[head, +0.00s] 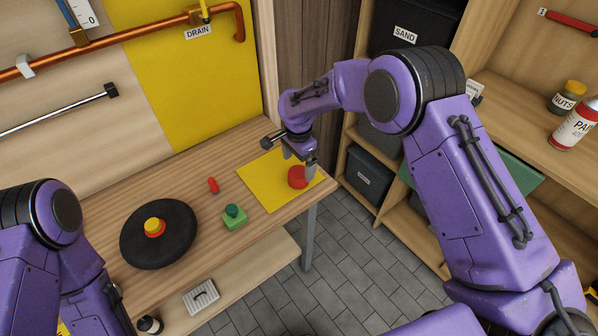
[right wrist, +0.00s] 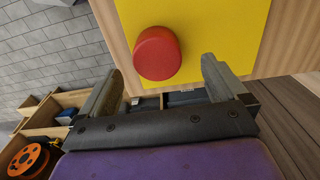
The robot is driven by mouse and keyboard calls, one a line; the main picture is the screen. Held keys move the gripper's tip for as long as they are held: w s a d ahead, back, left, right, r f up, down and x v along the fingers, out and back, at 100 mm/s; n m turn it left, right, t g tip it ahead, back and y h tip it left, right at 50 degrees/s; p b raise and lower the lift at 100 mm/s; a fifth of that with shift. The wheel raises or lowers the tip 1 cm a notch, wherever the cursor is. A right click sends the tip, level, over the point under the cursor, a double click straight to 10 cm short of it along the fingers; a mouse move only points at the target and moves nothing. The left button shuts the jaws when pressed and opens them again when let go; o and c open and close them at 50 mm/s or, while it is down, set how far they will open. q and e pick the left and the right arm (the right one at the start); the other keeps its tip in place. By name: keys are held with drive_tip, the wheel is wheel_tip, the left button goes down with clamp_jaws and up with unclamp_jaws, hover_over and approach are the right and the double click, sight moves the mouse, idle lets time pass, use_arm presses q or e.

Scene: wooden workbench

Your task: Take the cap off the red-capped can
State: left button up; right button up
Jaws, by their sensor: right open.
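A round, all-red piece (head: 298,177) sits on the yellow mat (head: 262,187) near the workbench's right end. It also shows in the right wrist view (right wrist: 157,53), where I see its flat red top and red side. I cannot tell whether it is a cap alone or a capped can. My right gripper (head: 299,160) is open and empty, close above and behind this piece. In the right wrist view the piece appears between the lines of the two fingers, nearer the left one, with no visible contact. My left arm enters at the lower left; its gripper is out of view.
A black disc (head: 180,245) bears a yellow-and-red piece (head: 154,227). A green block (head: 235,218) and a small red piece (head: 213,185) stand near the mat. A paint can (head: 575,125) and nuts jar (head: 567,97) stand on the right shelf.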

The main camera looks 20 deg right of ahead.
sight(300, 171)
wheel_tip(300, 171, down, 5)
drive_tip(key=shift+d+r+p, duration=0.15)
drive_tip(key=shift+r+p, duration=0.05)
drive_tip(key=shift+p, duration=0.65)
drive_tip(key=shift+d+f, duration=0.1)
drive_tip(key=shift+f, duration=0.15)
drive_tip(key=shift+s, duration=0.1)
drive_tip(key=c, duration=1.1)
drive_tip(key=shift+r, duration=0.1)
